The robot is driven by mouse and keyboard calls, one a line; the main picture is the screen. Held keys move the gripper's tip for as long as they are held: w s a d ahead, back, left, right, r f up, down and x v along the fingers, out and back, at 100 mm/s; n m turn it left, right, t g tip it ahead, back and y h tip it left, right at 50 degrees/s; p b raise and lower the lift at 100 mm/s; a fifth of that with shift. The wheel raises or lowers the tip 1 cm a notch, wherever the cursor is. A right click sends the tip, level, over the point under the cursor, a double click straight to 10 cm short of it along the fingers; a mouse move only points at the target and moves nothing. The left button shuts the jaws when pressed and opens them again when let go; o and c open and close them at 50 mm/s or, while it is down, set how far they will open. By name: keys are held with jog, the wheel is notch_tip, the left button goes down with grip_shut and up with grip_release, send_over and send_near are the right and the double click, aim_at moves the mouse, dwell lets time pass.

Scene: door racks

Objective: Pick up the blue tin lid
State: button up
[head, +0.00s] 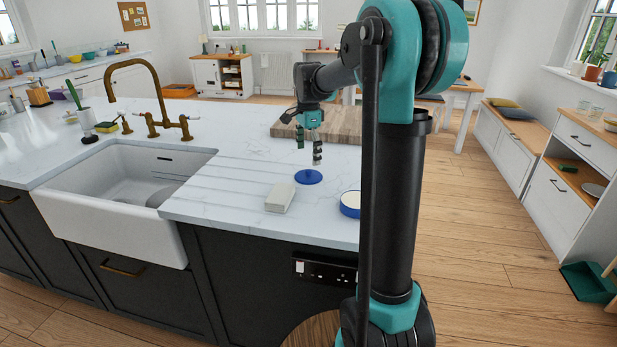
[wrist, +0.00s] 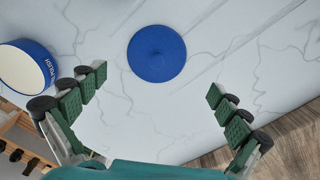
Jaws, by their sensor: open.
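The blue tin lid (head: 309,177) lies flat on the white marble counter, near its front edge. In the wrist view the lid (wrist: 157,53) is a plain blue disc at the upper middle. My gripper (head: 309,150) is above the counter, over the lid's far side in the head view. In the wrist view my gripper (wrist: 158,82) has its green-padded fingers wide apart, with nothing between them. The lid shows ahead of the fingertips, apart from them.
A blue-and-white tin (head: 350,204) stands right of the lid, partly behind my arm; it also shows in the wrist view (wrist: 24,68). A pale block (head: 280,198) lies to the lid's left. A wooden board (head: 340,122) lies behind. The sink (head: 110,205) is further left.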

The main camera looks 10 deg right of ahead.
aim_at(308, 170)
jog(key=f, duration=0.5)
jog(key=shift+s+f, duration=0.1)
jog(key=shift+s, duration=0.2)
jog(key=c, duration=2.3)
